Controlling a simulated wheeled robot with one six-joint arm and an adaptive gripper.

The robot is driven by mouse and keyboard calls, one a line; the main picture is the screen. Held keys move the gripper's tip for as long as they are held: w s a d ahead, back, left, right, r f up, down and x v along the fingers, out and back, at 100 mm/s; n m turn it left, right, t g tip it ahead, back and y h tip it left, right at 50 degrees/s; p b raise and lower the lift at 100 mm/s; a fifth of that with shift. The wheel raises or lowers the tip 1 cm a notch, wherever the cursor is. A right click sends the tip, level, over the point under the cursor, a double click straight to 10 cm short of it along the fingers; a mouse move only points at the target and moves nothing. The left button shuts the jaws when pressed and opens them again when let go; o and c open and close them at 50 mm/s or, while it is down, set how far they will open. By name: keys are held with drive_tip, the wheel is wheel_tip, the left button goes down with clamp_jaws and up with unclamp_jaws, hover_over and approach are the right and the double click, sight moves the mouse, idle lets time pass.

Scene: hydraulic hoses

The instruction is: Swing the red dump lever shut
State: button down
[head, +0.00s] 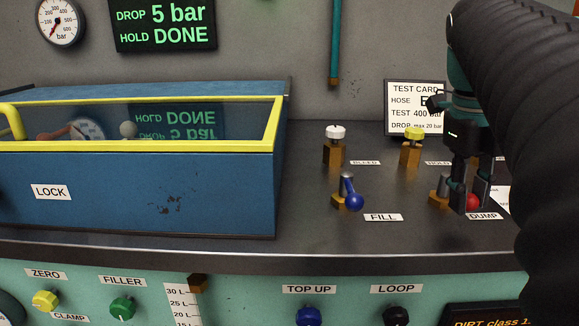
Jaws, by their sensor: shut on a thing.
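The red dump lever's round knob (473,202) shows between my gripper's fingertips, just above the DUMP label (484,216). Its brass valve body (438,200) stands just to the left on the dark bench. My gripper (470,203) comes down from the upper right and is shut on the red knob. The fingers and the valve hide most of the lever's handle, so its exact angle cannot be told.
The blue FILL lever (353,201) stands to the left, with clear bench between. White-topped (335,148) and yellow-topped (412,146) valves stand behind. A blue box with a yellow-framed lid (150,190) fills the left. A display (163,24) reads DROP 5 bar, HOLD DONE.

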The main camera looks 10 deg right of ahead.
drive_tip(key=shift+a, duration=0.1)
idle(0.4)
drive_tip(key=c, duration=0.9)
unclamp_jaws()
wheel_tip(320, 180, up, 8)
drive_tip(key=a, duration=0.1)
drive_tip(key=shift+a+f, duration=0.2)
drive_tip(key=shift+f, duration=0.05)
